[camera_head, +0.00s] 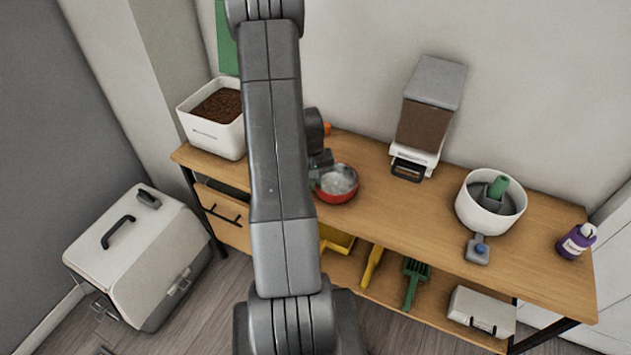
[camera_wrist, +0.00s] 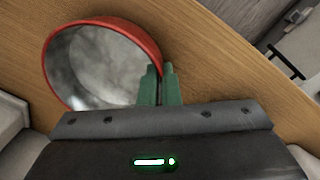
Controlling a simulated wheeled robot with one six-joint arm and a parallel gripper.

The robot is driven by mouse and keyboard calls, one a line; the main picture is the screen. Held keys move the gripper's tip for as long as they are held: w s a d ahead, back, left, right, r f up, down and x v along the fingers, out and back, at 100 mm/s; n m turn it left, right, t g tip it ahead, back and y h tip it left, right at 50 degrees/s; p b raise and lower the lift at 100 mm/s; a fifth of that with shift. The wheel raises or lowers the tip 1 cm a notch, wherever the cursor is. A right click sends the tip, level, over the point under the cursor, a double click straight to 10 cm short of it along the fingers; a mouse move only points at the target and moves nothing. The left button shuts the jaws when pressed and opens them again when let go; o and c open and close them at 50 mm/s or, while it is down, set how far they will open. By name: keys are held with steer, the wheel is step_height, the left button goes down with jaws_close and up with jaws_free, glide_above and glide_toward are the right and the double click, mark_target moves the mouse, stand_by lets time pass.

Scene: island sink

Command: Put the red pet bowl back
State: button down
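The red pet bowl (camera_head: 337,196) is red outside with a silvery inside, at the middle of the wooden table in the head view, close to the front edge. It fills the upper left of the wrist view (camera_wrist: 95,65). My gripper's green fingers (camera_wrist: 160,84) are close together at the bowl's right rim, one inside and one outside, with the rim between them. The gripper looks shut on the rim. My arm hides part of the table left of the bowl. I cannot tell whether the bowl touches the tabletop.
A white bin of brown kibble (camera_head: 206,133) stands at the table's left end. A food dispenser (camera_head: 426,120), a white fountain (camera_head: 488,215) and a purple bottle (camera_head: 575,243) stand right. Scoops lie on the lower shelf. A pet carrier (camera_head: 140,255) stands on the floor. Bare tabletop lies right of the bowl.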

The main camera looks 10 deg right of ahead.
steer(key=shift+f, duration=0.2)
steer(key=c, duration=1.6)
jaws_free()
steer(key=shift+c, duration=0.2)
steer(key=shift+r, duration=0.1)
step_height(320, 180, up, 12)
steer(key=a, duration=0.1)
steer(key=shift+a+r, duration=0.1)
